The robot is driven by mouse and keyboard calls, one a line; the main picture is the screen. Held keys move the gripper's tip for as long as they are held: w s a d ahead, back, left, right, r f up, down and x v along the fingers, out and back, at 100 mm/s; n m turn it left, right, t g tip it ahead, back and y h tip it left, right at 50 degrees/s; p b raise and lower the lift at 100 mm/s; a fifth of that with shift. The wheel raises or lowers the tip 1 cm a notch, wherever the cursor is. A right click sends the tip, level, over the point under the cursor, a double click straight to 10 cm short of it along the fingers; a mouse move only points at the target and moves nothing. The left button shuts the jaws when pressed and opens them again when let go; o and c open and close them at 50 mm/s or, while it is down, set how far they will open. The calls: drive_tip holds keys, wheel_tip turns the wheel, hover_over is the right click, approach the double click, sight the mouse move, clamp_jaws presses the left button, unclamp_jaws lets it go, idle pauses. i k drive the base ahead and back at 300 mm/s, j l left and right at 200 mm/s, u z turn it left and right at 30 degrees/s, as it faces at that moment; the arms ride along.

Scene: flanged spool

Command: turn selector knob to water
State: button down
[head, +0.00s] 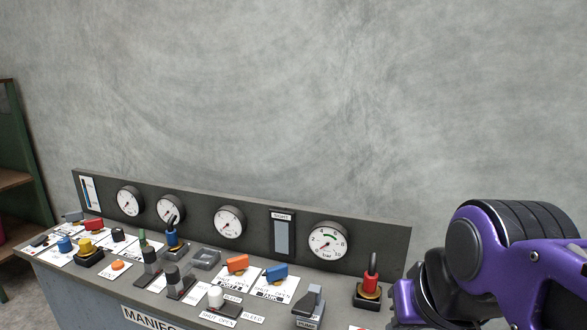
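A control panel (150,283) with a sloping dark top fills the lower left of the head view. Several knobs, levers and valve handles stand on it. A small black knob (118,235) sits on a white plate at the left; its lettering is too small to read. A grey and black lever-like control (310,302) stands near the front right, with a small label. I cannot tell which control is the selector knob, and no "water" mark is legible. My purple arm shows at the lower right, right of the panel; my gripper's fingers are not in view.
Orange (237,264) and blue (275,272) handles sit on white plates mid-panel. Dial gauges (328,240) line the upright back plate. A green shelf (27,160) stands at far left, before a grey wall.

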sight(64, 244)
drive_tip(key=k+u, duration=0.1)
drive_tip(key=u, duration=0.5)
drive_tip(key=i+u, duration=0.1)
drive_tip(key=u, duration=1)
drive_tip(key=i+j+u, duration=0.2)
drive_tip(key=i+u, duration=0.25)
drive_tip(key=i+j, duration=0.15)
drive_tip(key=i, duration=0.4)
drive_tip(key=i+j, duration=0.15)
drive_tip(key=i, duration=0.4)
drive_tip(key=i+z, duration=0.2)
drive_tip(key=z, duration=0.15)
drive_tip(key=i+j+z, duration=0.15)
drive_tip(key=z, duration=0.2)
drive_tip(key=i+j+z, duration=0.15)
drive_tip(key=z, duration=0.2)
drive_tip(key=j+z, duration=0.45)
drive_tip(key=k+l, duration=0.1)
drive_tip(key=l+u, duration=0.05)
drive_tip(key=l, duration=0.05)
